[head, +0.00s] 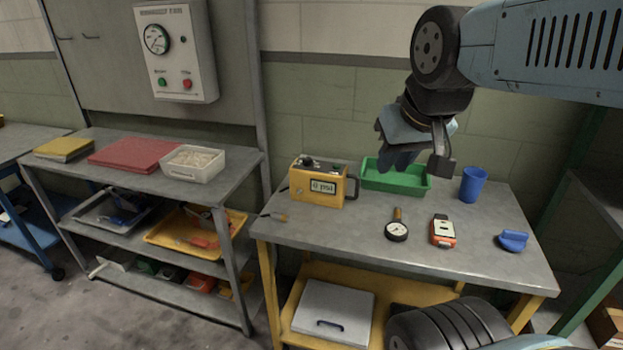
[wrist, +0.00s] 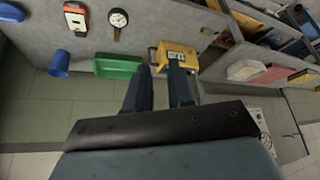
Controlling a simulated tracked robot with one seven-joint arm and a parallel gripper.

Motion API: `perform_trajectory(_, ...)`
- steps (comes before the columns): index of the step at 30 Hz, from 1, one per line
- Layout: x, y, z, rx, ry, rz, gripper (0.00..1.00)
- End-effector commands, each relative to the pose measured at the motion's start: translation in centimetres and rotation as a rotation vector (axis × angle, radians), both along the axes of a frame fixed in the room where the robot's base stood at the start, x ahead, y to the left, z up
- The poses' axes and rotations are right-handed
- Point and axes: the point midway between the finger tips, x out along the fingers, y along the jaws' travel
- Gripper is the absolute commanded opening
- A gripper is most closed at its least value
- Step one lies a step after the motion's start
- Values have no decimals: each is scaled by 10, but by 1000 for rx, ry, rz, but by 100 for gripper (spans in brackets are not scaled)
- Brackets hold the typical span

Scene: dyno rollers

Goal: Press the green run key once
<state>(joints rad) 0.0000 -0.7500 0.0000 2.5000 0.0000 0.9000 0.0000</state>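A round green button (head: 162,82) sits at the lower left of a pale wall box (head: 176,55) with a dial gauge and a red button (head: 187,84). Its label is too small to read. A yellow tester (head: 318,184) with a lit display and black parts on top stands on the right bench; it also shows in the wrist view (wrist: 165,52). I cannot make out a green key on it. My gripper (head: 420,165) is above the back of the bench, near the green tray, touching nothing visible. In the wrist view its two fingers (wrist: 160,72) stand apart with nothing between them.
The right bench (head: 350,245) also holds a green tray (head: 412,184), a blue cup (head: 472,184), a round gauge (head: 397,231), an orange meter (head: 442,232) and a blue item (head: 513,241). A left shelf (head: 125,142) carries folders and a white bin (head: 193,170).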

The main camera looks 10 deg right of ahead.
Motion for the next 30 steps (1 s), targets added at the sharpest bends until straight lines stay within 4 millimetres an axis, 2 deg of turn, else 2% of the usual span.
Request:
perform_trajectory(1, 0, 0, 0, 0, 0, 0, 17)
perform_trajectory(7, 0, 0, 0, 0, 0, 0, 0)
perform_trajectory(30, 0, 0, 0, 0, 0, 0, 0)
